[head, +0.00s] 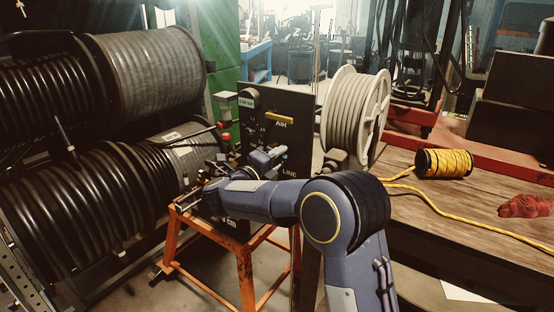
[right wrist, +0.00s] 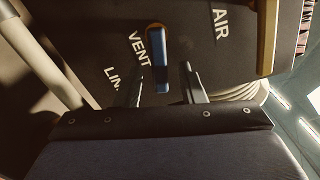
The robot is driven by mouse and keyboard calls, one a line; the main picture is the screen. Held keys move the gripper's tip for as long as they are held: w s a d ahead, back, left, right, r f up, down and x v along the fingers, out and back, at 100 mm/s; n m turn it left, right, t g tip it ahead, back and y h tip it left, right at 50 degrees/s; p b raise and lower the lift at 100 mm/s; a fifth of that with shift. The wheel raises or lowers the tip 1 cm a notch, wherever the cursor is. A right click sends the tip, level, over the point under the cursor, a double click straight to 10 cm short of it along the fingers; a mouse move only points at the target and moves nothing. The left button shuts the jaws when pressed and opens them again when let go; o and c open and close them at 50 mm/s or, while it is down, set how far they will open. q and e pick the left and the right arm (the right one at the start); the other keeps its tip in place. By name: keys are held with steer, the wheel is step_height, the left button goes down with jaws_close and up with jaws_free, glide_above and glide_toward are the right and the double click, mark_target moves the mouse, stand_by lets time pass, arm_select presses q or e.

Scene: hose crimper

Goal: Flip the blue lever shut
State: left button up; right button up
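The blue lever (right wrist: 159,62) stands beside the word VENT on the dark panel (right wrist: 195,20) in the right wrist view. My right gripper (right wrist: 162,76) is open, with one finger on either side of the lever's lower part. A gap shows between the lever and each finger, and I cannot tell how deep the fingers reach. In the head view my right arm reaches left to the panel (head: 300,110), and its wrist and gripper (head: 265,158) cover the lever there. My left gripper is not in view.
A yellow handle (head: 279,119) sits by the word AIR on the panel, which stands on an orange stand (head: 245,275). A hose reel (head: 353,115) is right of the panel. Large black hose reels (head: 75,200) fill the left. A yellow rope spool (head: 444,163) lies on the wooden bench (head: 470,225).

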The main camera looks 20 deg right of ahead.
jaws_close()
steer(key=n+p, duration=0.1)
steer(key=r+n+p, duration=0.1)
steer(key=n, duration=0.1)
steer(key=shift+s+p, duration=0.1)
steer(key=shift+p, duration=0.25)
steer(key=shift+o, duration=0.2)
jaws_free()
steer(key=v, duration=0.7)
steer(key=shift+s+a+b, duration=0.15)
steer(key=shift+a+b, duration=0.2)
steer(key=shift+b, duration=0.05)
